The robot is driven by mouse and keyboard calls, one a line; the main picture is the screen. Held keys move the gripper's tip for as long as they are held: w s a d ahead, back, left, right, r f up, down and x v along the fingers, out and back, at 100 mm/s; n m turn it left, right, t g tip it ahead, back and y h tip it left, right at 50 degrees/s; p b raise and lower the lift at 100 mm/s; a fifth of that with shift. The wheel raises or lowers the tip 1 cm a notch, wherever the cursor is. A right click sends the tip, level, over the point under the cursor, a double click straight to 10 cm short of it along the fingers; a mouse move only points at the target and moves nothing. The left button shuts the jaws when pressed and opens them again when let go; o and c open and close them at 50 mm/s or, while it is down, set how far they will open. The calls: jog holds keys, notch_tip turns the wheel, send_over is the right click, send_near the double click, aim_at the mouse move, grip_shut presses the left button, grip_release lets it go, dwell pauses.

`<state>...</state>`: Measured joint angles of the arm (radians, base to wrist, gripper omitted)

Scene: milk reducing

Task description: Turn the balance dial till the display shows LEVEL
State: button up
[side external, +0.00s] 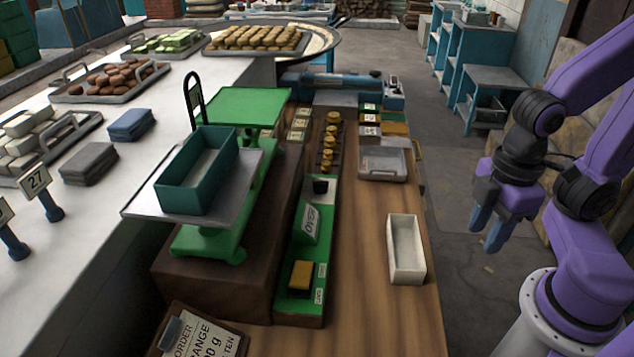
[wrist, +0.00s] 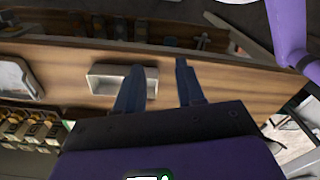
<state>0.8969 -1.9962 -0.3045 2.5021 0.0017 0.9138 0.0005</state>
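A green balance scale (side external: 212,240) stands on a dark wooden block. A teal box (side external: 197,175) sits on its steel pan (side external: 145,208), and a green plate (side external: 245,107) is behind it. To its right is a green panel (side external: 322,232) with a black knob-like part (side external: 320,186), a small tilted display plate (side external: 310,222) and a brass-coloured block (side external: 301,274). I cannot tell which is the dial, and the display's writing is too small to read. My gripper (side external: 484,236) is raised off the counter's right side, open and empty; its parted fingers show in the wrist view (wrist: 158,82).
A white empty tray (side external: 405,250) lies on the wooden counter (side external: 372,300) between the panel and my gripper. A grey metal tray (side external: 384,163), a row of brass weights (side external: 328,150) and labelled blocks (side external: 369,120) stand farther back. An order board (side external: 200,335) is at the front.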

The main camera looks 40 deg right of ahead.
dwell(0.5)
notch_tip(320, 180, up, 10)
jog(key=m, duration=0.4)
send_over(321, 181)
notch_tip(321, 181, down, 17)
jog(key=shift+r, duration=0.15)
grip_shut()
